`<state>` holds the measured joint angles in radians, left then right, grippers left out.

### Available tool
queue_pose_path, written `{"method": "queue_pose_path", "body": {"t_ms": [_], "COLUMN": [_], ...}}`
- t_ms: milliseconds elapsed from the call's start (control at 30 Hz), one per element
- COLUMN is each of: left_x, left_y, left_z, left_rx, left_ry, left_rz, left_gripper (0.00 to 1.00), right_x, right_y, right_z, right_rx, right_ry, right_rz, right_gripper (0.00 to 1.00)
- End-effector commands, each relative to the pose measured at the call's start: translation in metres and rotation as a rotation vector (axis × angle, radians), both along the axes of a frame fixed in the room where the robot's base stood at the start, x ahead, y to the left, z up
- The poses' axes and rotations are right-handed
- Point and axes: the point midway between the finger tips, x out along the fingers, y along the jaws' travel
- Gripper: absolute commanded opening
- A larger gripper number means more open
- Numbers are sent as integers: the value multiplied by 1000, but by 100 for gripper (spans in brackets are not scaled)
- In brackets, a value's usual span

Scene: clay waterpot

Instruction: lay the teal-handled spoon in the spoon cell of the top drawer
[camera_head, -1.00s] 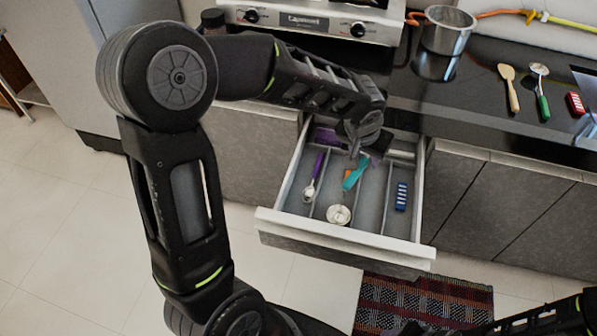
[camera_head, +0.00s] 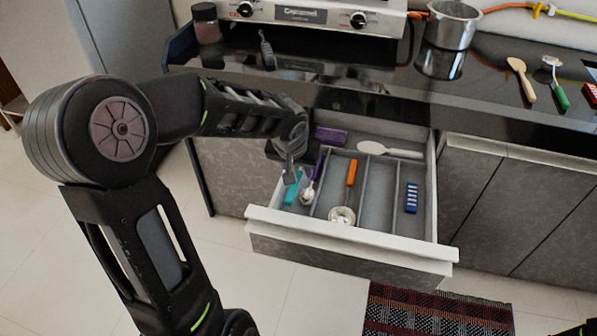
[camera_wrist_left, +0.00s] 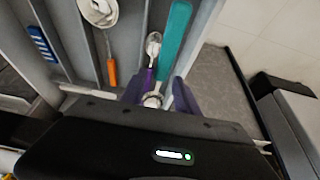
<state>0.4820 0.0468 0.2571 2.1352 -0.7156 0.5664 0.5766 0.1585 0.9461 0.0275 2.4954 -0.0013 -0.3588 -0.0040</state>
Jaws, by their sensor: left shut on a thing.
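My left gripper (camera_head: 291,176) is shut on the teal-handled spoon (camera_head: 293,188), over the left edge of the open top drawer (camera_head: 350,232). The spoon's teal handle (camera_wrist_left: 174,42) points away from the jaws (camera_wrist_left: 158,95) in the left wrist view; its metal end is mostly hidden at the jaws. A purple-handled spoon (camera_head: 309,194) lies in the leftmost long cell, right beside the teal handle. I cannot tell whether the teal spoon touches the drawer floor. My right gripper is out of view.
An orange-handled ladle (camera_head: 350,175) lies in the cell to the right. The cell after it looks empty. A blue item (camera_head: 411,198) lies in the rightmost cell. A purple item (camera_head: 330,135) and a pale spoon (camera_head: 388,150) lie at the drawer's back.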

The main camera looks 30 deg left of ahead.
Motion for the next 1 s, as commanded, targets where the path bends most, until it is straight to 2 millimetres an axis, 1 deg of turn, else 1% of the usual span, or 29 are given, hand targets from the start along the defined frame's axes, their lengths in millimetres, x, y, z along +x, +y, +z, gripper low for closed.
{"method": "queue_pose_path", "body": {"t_ms": [167, 367, 567, 767, 900, 1000], "left_x": [0, 0, 0, 0, 0, 0], "left_y": [0, 0, -1, 0, -1, -1], "left_z": [-1, -9, -27, -49, -64, -72], "left_rx": [0, 0, 0, 0, 0, 0], "left_ry": [1, 1, 2, 2, 0, 0], "left_rz": [0, -1, -1, -1, -1, -1], "left_gripper": [0, 0, 0, 0, 0, 0], "right_x": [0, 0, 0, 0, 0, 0], "right_y": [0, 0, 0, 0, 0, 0], "right_z": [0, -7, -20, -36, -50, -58], "right_rx": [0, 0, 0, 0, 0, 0], "right_ry": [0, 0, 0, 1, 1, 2], "right_rz": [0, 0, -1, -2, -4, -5], "right_gripper": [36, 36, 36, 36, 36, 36]}}
